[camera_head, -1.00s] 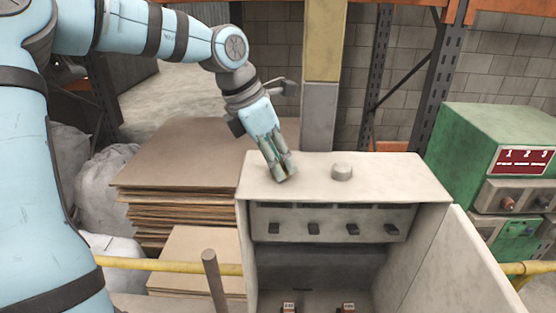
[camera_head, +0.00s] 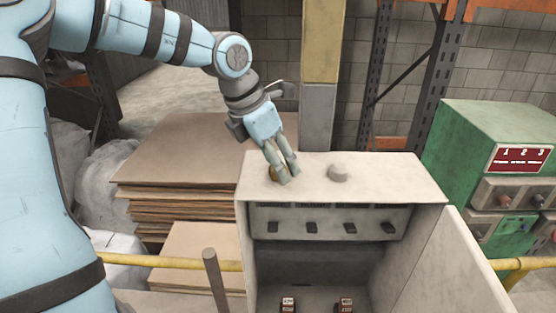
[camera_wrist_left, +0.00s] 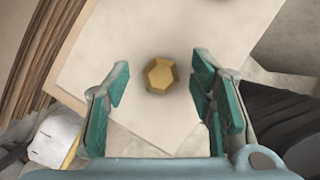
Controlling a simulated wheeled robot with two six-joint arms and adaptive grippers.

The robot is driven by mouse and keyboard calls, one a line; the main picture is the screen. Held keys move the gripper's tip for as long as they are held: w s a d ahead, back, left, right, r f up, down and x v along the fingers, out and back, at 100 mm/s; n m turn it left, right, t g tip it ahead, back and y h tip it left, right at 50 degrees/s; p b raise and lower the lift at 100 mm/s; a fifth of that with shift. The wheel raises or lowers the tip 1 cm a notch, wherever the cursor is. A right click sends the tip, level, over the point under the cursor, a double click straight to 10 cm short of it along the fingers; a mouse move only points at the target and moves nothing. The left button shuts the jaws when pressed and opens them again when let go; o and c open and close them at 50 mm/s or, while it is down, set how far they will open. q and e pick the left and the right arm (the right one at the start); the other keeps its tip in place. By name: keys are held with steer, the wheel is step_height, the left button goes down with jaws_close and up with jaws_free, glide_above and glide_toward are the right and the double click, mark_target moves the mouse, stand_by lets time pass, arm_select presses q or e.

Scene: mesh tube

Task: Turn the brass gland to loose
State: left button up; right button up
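The brass gland (camera_wrist_left: 160,75) is a gold hexagonal fitting on top of the pale cabinet (camera_head: 400,178). In the left wrist view it lies between the two finger lines, just ahead of the fingertips, and neither finger touches it. In the head view only a small edge of the brass gland (camera_head: 272,173) shows behind the fingers. My left gripper (camera_head: 282,173) points down over the cabinet top, and in the left wrist view my left gripper (camera_wrist_left: 160,80) is open, with teal pads wide apart. My right gripper is not in view.
A grey round knob (camera_head: 338,173) stands on the cabinet top to the right of the gland. Stacked cardboard sheets (camera_head: 180,155) lie left of the cabinet. A green unit (camera_head: 480,140) stands at the right. A yellow rail (camera_head: 165,264) crosses in front.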

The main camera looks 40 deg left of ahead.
arm_select(q)
steer(key=v, duration=0.7)
steer(key=shift+r, duration=0.25)
